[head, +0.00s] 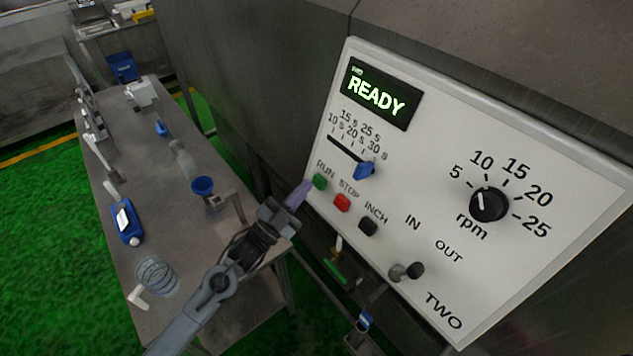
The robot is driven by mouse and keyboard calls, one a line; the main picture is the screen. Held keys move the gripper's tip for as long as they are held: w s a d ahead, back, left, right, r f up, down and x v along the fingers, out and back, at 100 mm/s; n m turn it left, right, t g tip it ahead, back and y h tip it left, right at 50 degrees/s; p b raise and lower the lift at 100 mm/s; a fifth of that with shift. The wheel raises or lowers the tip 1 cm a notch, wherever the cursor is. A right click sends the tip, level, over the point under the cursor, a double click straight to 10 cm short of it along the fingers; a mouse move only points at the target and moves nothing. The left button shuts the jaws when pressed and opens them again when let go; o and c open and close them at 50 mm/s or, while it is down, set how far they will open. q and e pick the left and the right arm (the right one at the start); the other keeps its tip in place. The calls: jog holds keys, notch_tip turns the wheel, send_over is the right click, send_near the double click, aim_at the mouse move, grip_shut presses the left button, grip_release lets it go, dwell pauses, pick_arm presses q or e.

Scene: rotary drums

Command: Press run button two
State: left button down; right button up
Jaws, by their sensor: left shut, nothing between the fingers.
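The white control panel (420,260) marked TWO is mounted on the machine at the right and its display (377,94) reads READY. The green run button (320,181) is near the panel's left edge, under the word RUN. My left gripper (299,195) is shut and empty, its lilac fingertips just left of and slightly below the green button. I cannot tell whether they touch it. My right gripper does not show.
The red stop button (342,202), black inch button (368,226), blue slider (364,170), toggle (406,271) and rpm dial (488,204) share the panel. A metal table (150,190) with a blue funnel (202,186) and scale (127,222) stands left.

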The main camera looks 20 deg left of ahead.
pick_arm(q)
jog(key=shift+w+d+f, duration=0.1)
jog(key=shift+w+d+f+b, duration=0.1)
jog(key=shift+w+d+b, duration=0.05)
jog(key=shift+w+b, duration=0.15)
dwell(0.5)
